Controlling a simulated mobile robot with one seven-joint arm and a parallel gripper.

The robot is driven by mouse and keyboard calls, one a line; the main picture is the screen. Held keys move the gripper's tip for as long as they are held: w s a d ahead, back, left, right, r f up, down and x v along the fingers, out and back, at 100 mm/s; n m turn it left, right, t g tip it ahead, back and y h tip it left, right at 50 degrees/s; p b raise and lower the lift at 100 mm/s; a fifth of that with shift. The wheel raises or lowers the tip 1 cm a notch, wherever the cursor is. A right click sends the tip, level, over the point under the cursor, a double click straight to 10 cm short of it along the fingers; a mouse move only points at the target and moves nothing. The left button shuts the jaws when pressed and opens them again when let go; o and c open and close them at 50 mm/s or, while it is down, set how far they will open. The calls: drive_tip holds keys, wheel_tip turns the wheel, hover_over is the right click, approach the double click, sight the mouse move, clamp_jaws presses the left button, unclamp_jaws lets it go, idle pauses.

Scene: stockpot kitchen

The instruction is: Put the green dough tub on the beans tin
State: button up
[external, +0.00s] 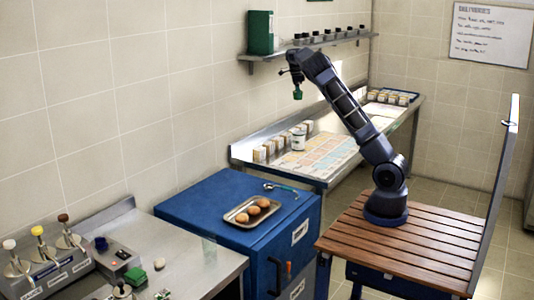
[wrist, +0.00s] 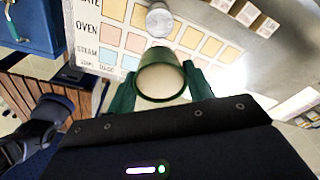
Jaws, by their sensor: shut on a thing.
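My gripper (external: 297,88) is shut on the green dough tub (external: 297,95) and holds it in the air, high above the back counter. In the wrist view the tub (wrist: 160,73) sits between the two green fingers of my gripper (wrist: 160,84), with a green rim and a pale round face. A white tin (external: 299,140), likely the beans tin, stands upright on the counter below. Its round grey top (wrist: 159,20) shows just beyond the tub in the wrist view, apart from it. The tin's label cannot be read.
Several small boxes (external: 268,149) stand along the wall beside the tin. A coloured chart (wrist: 125,40) covers the counter top. A shelf (external: 305,47) with a green box and jars is behind my arm. A tray of eggs (external: 250,211) lies on the blue cabinet.

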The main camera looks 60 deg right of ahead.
drive_tip(key=shift+s+d+r, duration=0.2)
drive_tip(key=shift+s+d, duration=0.05)
drive_tip(key=shift+d, duration=0.05)
drive_tip(key=shift+d+f, duration=0.1)
drive_tip(key=shift+f, duration=0.15)
wheel_tip(320, 180, down, 19)
drive_tip(key=shift+f, duration=0.1)
drive_tip(key=o, duration=1)
drive_tip(key=shift+f, duration=0.15)
drive_tip(key=shift+o, duration=0.2)
